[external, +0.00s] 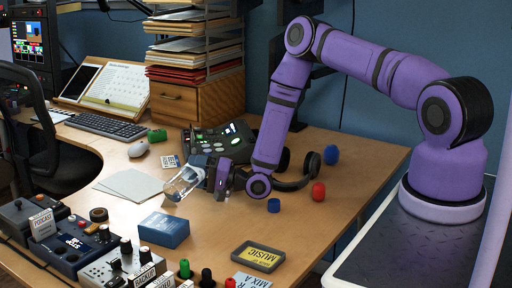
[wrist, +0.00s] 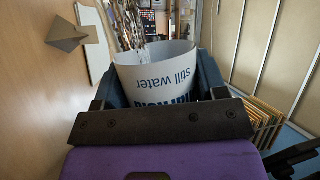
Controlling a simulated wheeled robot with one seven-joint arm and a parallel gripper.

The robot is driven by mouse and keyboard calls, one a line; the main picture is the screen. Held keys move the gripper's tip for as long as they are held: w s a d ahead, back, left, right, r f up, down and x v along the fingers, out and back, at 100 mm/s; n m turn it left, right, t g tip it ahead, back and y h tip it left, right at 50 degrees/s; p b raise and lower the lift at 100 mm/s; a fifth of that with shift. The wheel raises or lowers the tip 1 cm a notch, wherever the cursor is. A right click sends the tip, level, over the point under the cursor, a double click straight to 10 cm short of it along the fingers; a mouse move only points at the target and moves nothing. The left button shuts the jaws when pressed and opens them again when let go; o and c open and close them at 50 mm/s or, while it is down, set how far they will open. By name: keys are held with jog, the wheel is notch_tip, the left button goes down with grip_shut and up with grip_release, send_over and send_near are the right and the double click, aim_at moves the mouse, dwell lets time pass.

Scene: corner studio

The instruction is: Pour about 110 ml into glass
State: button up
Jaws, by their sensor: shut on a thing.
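My gripper (external: 218,178) is shut on a clear bottle (external: 188,180) low over the desk. In the external view the bottle leans well over, its clear part sloping down to the left. In the wrist view the bottle (wrist: 155,75) sits between the dark fingers, and its white label reads "still water" upside down. Clear, glinting shapes show beyond the label, too jumbled to make out a water level. I cannot pick out a separate glass; clear outlines may overlap at the bottle's lower left end. Whether water is flowing cannot be told.
On the desk (external: 330,165) near the gripper are a blue box (external: 164,230), grey sheets (external: 130,185), a blue cap (external: 273,205), a red object (external: 318,192) and headphones (external: 308,170). A lit console (external: 222,138) stands behind. Audio pedals (external: 70,245) fill the front left.

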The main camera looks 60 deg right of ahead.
jog(key=shift+f+n, duration=0.25)
jog(key=shift+n, duration=0.05)
jog(key=shift+a+f+n+g, duration=0.2)
jog(key=shift+f+n+g, duration=0.1)
jog(key=shift+n, duration=0.1)
jog(key=shift+a, duration=0.1)
dwell(1.4)
